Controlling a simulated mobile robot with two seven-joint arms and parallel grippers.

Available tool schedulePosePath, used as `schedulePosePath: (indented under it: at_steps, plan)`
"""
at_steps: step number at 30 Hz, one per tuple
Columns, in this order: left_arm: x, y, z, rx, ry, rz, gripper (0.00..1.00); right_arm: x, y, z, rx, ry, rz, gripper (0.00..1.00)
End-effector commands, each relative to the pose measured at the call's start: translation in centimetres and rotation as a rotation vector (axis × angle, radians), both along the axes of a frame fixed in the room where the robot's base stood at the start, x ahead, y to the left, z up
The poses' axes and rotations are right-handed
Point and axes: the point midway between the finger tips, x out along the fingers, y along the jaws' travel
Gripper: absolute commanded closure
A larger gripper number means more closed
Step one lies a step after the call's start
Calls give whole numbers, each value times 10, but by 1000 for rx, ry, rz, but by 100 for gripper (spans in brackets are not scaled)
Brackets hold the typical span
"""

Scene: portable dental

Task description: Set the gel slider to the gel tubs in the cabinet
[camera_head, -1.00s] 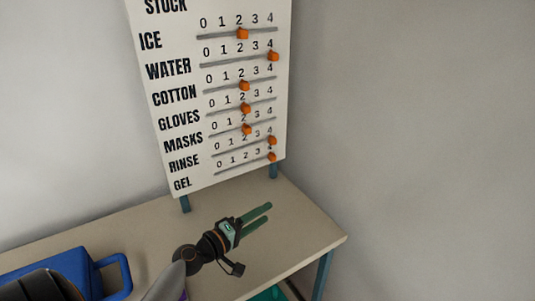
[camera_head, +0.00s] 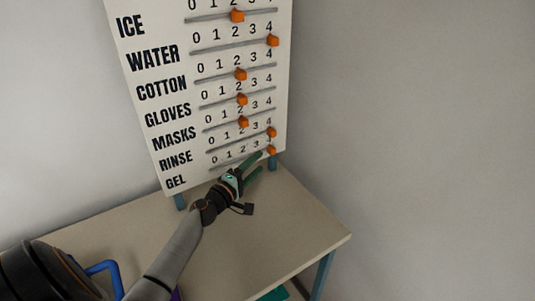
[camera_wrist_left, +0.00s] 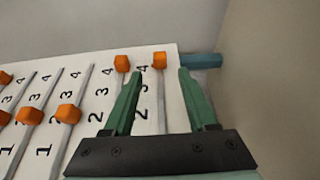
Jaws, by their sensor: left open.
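The white stock board (camera_head: 155,105) stands at the back of the table, with labelled rows of orange sliders. The gel row is the lowest, and its orange gel slider (camera_head: 271,151) is at the right end, at 4. In the left wrist view this gel slider (camera_wrist_left: 159,60) shows beyond and between the fingertips. My left gripper (camera_head: 257,164) is open and empty, with its green fingers (camera_wrist_left: 158,72) pointing at the lower right of the board. The rinse slider (camera_wrist_left: 121,63) is beside the left fingertip. My right gripper is not in view. No cabinet or gel tubs show.
The beige table (camera_head: 285,220) has clear room right of my arm. A blue handled object (camera_head: 104,268) is at the lower left. The board's blue-green leg (camera_wrist_left: 201,60) is beyond the right fingertip. A grey wall is close on the right.

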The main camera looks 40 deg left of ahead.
Motion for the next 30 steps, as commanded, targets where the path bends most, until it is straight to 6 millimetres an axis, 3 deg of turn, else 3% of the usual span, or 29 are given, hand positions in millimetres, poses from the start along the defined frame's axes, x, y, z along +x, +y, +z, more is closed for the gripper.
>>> schedulePosePath:
  at_steps: [9, 15, 24, 30]
  plan:
    - [48, 0, 0, -1, -1, 0, 43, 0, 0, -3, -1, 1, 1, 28]
    - [59, 0, 0, 1, 0, -1, 43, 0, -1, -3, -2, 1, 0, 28]
    - [61, -1, 0, 0, 1, -1, 43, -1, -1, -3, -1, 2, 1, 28]
    - [61, -1, 0, 0, 1, -1, 64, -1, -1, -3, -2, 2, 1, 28]
